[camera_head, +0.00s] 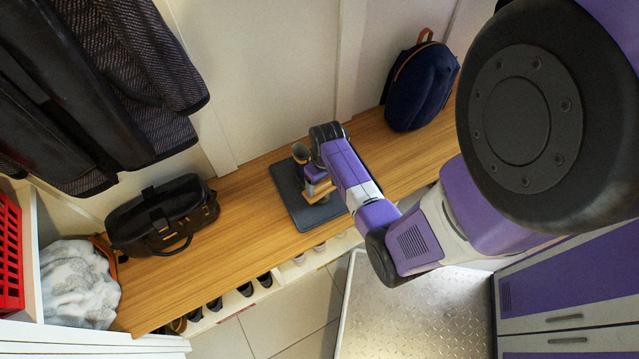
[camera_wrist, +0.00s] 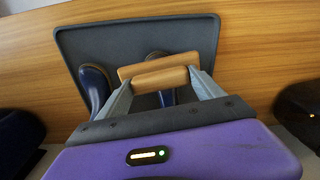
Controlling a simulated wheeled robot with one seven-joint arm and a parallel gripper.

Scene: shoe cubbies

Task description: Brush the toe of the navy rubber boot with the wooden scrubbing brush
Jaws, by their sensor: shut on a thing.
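The wooden scrubbing brush (camera_wrist: 160,72) is a light wood block seen from above in the wrist view, with its bristles not visible. My gripper (camera_wrist: 160,82) is shut on it, one grey finger at each end of its near part. One navy rubber boot (camera_wrist: 95,88) stands to the left of the brush. Another navy boot (camera_wrist: 166,97) is mostly hidden behind the brush and gripper. I cannot tell whether the brush touches it. In the head view, the brush (camera_head: 316,197) shows below my wrist, and a boot top (camera_head: 300,152) shows beside it.
The boots stand on a dark tray (camera_head: 287,184) on a wooden bench (camera_head: 240,215). A black bag (camera_head: 160,217) sits at the left and a navy backpack (camera_head: 420,85) at the right. Shoes (camera_head: 245,289) fill cubbies below. Dark coats (camera_head: 95,90) hang upper left.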

